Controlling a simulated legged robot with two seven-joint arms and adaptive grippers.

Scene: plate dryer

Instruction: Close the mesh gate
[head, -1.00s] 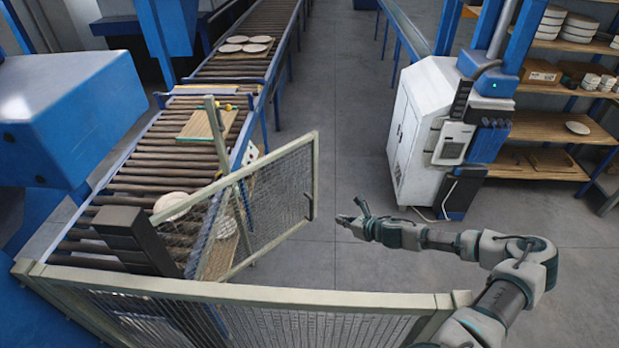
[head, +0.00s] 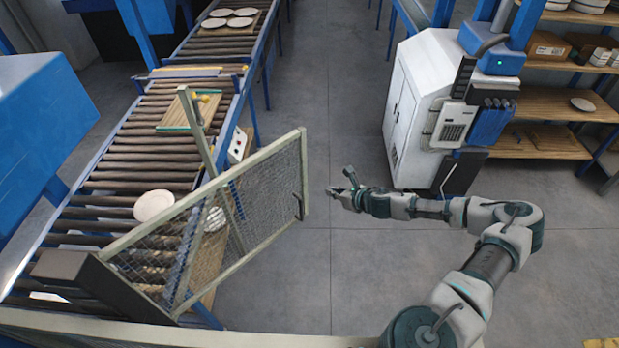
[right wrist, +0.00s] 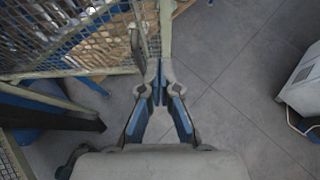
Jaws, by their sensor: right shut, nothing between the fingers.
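The mesh gate (head: 262,192) is a beige-framed wire panel that stands open at an angle beside the roller conveyor. A small dark handle (head: 299,206) sits on its free end post. My right gripper (head: 334,191) is just right of that end post in the head view, shut and empty. In the right wrist view the shut fingertips (right wrist: 158,98) are close to the gate's end post (right wrist: 165,40); I cannot tell whether they touch it. The left gripper is not in view.
A beige fence rail (head: 200,332) runs along the front. The roller conveyor (head: 140,180) carries plates and a wooden board (head: 190,112). A white cabinet (head: 415,105) and shelves (head: 545,104) stand at the right. The grey floor between conveyor and cabinet is clear.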

